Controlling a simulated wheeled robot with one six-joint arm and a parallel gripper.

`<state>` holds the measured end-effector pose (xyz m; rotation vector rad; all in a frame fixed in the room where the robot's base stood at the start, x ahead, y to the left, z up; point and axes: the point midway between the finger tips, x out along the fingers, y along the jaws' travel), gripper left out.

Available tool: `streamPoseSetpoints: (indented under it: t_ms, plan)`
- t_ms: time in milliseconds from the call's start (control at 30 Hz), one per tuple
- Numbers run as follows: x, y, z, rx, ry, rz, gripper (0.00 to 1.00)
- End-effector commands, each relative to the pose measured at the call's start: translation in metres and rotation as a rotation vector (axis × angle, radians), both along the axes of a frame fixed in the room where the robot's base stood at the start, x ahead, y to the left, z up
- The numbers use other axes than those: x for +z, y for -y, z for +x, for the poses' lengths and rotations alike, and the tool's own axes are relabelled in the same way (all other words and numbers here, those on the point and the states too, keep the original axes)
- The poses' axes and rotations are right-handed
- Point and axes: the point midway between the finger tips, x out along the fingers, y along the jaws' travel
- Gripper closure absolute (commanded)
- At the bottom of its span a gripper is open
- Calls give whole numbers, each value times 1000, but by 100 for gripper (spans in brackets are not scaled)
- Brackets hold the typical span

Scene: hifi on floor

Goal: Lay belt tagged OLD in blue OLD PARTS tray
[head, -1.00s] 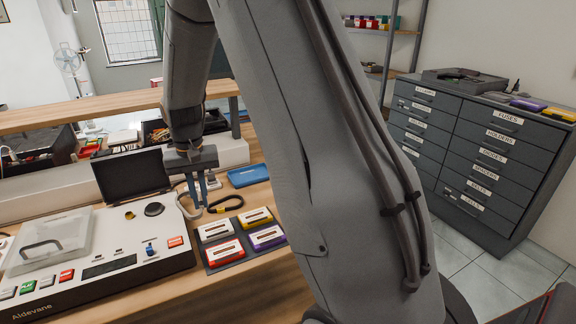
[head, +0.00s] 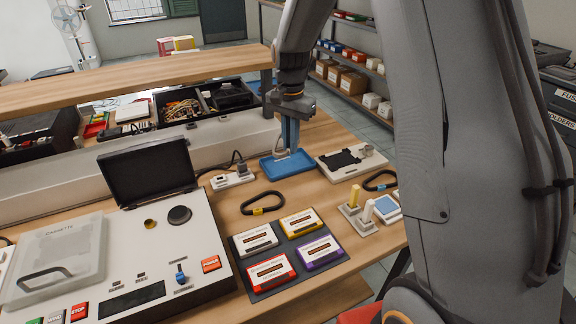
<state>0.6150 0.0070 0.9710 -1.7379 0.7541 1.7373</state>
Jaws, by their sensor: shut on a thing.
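My gripper (head: 290,137) points down over the blue tray (head: 309,165) at the back of the bench. It is shut on a thin pale grey thing (head: 280,154), which looks like part of a belt loop at the fingertips. Its tag cannot be read, and I cannot tell whether it touches the tray. A black belt with a yellow tag (head: 262,204) lies on the wood in front of the tray; its lettering is too small to read. Another dark belt (head: 379,181) lies to the right.
A cassette deck (head: 150,235) with a raised dark lid stands at left. Several cassettes lie on a dark mat (head: 288,249) in front. A white plate with a black part (head: 345,160) is right of the tray. A power strip (head: 232,178) is left of it. A wooden shelf (head: 130,83) is behind.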

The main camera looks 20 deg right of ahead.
Motion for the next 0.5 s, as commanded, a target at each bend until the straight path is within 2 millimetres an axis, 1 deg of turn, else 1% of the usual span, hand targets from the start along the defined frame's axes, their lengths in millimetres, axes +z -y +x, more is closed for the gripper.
streamPoseSetpoints:
  t_ms: [100,500]
  plan:
    - [-3,-3,11,-206,0,0,100]
    - [-6,-16,43,-881,1,1,100]
